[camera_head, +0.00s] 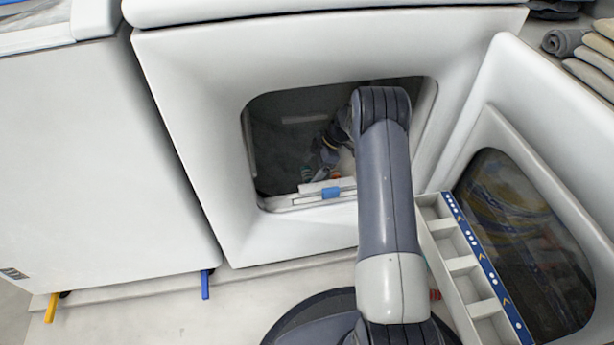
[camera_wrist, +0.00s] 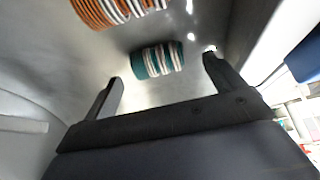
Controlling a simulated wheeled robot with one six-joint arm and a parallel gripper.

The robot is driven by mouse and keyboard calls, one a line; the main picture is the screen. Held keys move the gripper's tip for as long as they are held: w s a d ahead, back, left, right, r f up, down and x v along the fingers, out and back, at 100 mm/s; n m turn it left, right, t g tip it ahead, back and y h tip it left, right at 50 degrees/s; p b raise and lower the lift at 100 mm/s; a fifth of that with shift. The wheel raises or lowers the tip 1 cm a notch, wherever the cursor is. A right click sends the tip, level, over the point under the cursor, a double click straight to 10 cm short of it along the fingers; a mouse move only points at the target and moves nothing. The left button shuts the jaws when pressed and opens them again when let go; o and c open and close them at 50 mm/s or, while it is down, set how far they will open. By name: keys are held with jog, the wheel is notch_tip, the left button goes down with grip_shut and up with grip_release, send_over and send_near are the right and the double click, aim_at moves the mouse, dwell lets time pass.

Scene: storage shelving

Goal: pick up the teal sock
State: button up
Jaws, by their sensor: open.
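The teal sock (camera_wrist: 157,60), with white and orange-brown stripes, lies on the grey inner surface of the machine in the wrist view. My gripper (camera_wrist: 160,80) is open, with its two fingers apart. The sock appears beyond the fingertips and between their lines, not held. In the head view my arm reaches through the machine's front opening (camera_head: 258,130), and my gripper (camera_head: 318,165) is inside it, small and dark. A small teal patch shows near it in the opening, too small to make out well.
An orange and white striped sock (camera_wrist: 115,10) lies beyond the teal one. A white cabinet (camera_head: 95,150) stands to the left.

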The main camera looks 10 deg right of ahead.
jog(key=shift+x, duration=1.05)
jog(key=shift+c, duration=0.6)
jog(key=c, duration=0.9)
jog(key=shift+c, duration=0.2)
